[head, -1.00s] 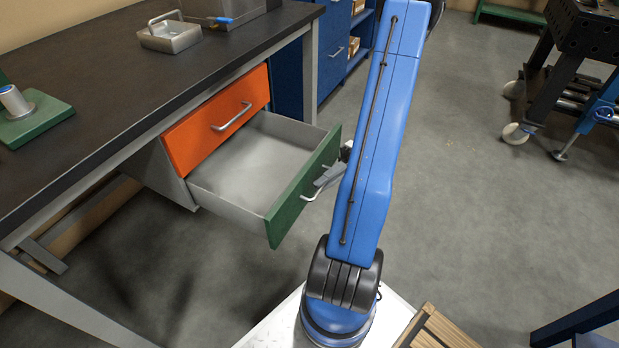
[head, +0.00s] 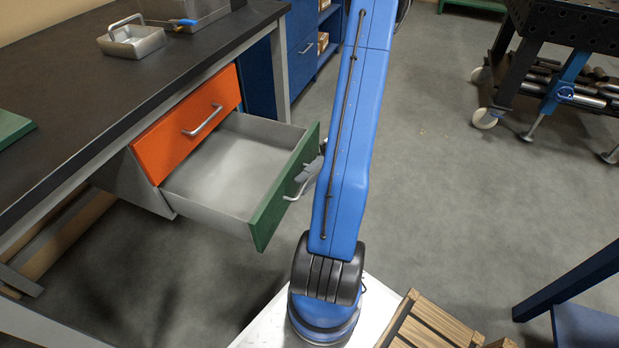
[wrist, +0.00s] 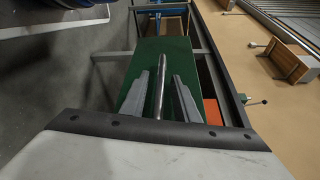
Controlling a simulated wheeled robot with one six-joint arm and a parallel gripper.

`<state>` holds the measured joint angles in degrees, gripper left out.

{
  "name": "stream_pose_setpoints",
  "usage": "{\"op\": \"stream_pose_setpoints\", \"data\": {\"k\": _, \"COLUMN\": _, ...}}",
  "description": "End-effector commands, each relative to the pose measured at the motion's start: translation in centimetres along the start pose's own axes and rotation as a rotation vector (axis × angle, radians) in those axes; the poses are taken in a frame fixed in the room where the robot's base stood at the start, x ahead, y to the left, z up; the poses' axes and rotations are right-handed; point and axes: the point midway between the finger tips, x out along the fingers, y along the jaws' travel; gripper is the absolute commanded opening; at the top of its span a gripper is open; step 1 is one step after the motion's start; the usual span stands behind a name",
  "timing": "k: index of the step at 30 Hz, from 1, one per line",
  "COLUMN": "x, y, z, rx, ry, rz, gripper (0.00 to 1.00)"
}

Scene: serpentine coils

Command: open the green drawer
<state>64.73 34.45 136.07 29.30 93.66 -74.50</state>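The green drawer (head: 286,190) stands pulled well out under the workbench, and its empty grey inside shows. Its front is green with a silver bar handle (head: 302,179). In the wrist view the green front (wrist: 178,52) fills the middle, and the handle (wrist: 160,88) runs as a bar between my gripper's fingers. My gripper (wrist: 161,74) is open, one finger on each side of the bar, with gaps visible. In the head view it sits at the handle, mostly hidden behind my blue arm.
An orange drawer (head: 186,122) above is shut. The dark benchtop (head: 90,100) holds a metal tray (head: 132,41) and a grey box. A wooden slatted piece (head: 432,325) lies near my base at the lower right. Grey floor (head: 430,190) on the right is clear.

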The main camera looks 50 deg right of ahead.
Motion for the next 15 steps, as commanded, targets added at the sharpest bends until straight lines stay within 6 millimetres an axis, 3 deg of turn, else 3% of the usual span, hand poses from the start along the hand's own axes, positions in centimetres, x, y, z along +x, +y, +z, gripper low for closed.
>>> {"op": "stream_pose_setpoints", "data": {"k": 5, "x": -1.3, "y": 0.0, "z": 0.0, "rx": -0.001, "ry": 0.001, "rz": 0.001, "gripper": 0.28}}
{"op": "stream_pose_setpoints", "data": {"k": 15, "x": -7.7, "y": 0.1, "z": -0.1, "rx": -0.001, "ry": 0.003, "rz": 0.001, "gripper": 0.28}}
